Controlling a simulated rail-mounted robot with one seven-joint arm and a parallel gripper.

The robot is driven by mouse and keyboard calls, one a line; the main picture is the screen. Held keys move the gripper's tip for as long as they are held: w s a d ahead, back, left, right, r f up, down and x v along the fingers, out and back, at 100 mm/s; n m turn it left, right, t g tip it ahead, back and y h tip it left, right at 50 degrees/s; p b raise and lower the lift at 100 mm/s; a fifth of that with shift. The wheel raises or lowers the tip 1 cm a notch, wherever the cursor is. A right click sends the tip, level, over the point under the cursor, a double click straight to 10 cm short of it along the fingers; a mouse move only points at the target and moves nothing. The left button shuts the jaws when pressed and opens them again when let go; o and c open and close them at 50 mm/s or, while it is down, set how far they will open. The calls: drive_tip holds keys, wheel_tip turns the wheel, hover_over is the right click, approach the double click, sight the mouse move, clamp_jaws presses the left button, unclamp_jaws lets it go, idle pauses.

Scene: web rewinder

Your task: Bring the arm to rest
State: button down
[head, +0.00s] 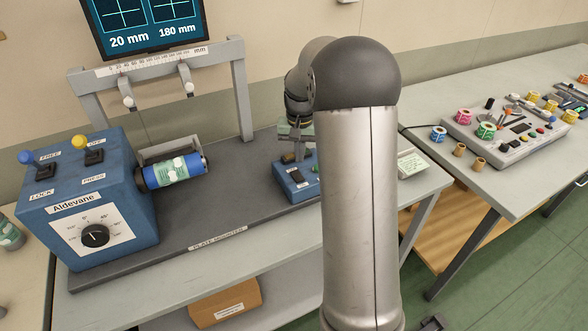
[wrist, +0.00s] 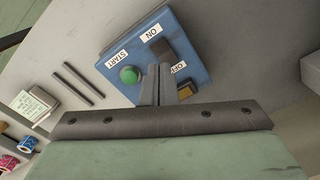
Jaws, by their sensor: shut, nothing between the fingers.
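My gripper (wrist: 160,70) is shut and empty in the wrist view. Its fingertips are over a small blue control box (wrist: 186,34) with a green button, a dark switch and START and ON labels. I cannot tell whether the fingertips touch the box. In the head view my arm's large grey link rises in front of the bench and hides part of it. My gripper (head: 297,140) shows only partly there, above the blue control box (head: 287,184).
A blue Aldevane machine (head: 75,190) with levers and a dial stands at left, holding a labelled roll (head: 173,170). A frame (head: 241,90) with a ruler and a screen (head: 150,22) are behind. A second bench (head: 490,170) at right carries a grey panel (head: 515,128) and coloured spools.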

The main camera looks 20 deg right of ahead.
drive_tip(key=s+a+r+n, duration=0.2)
drive_tip(key=s+a+r, duration=0.1)
drive_tip(key=s+a, duration=0.25)
drive_tip(key=s+a+r+n, duration=0.1)
drive_tip(key=s+a+r, duration=0.2)
drive_tip(key=s+a, duration=0.3)
drive_tip(key=s+a+f+n, duration=0.1)
drive_tip(key=s+a, duration=0.1)
drive_tip(key=s, duration=0.6)
drive_tip(key=s+a+f+n, duration=0.1)
drive_tip(key=s+a+n, duration=0.1)
drive_tip(key=s, duration=0.7)
drive_tip(key=shift+s+a+f+t, duration=0.2)
drive_tip(key=shift+s+a+t, duration=0.05)
drive_tip(key=shift+t, duration=0.05)
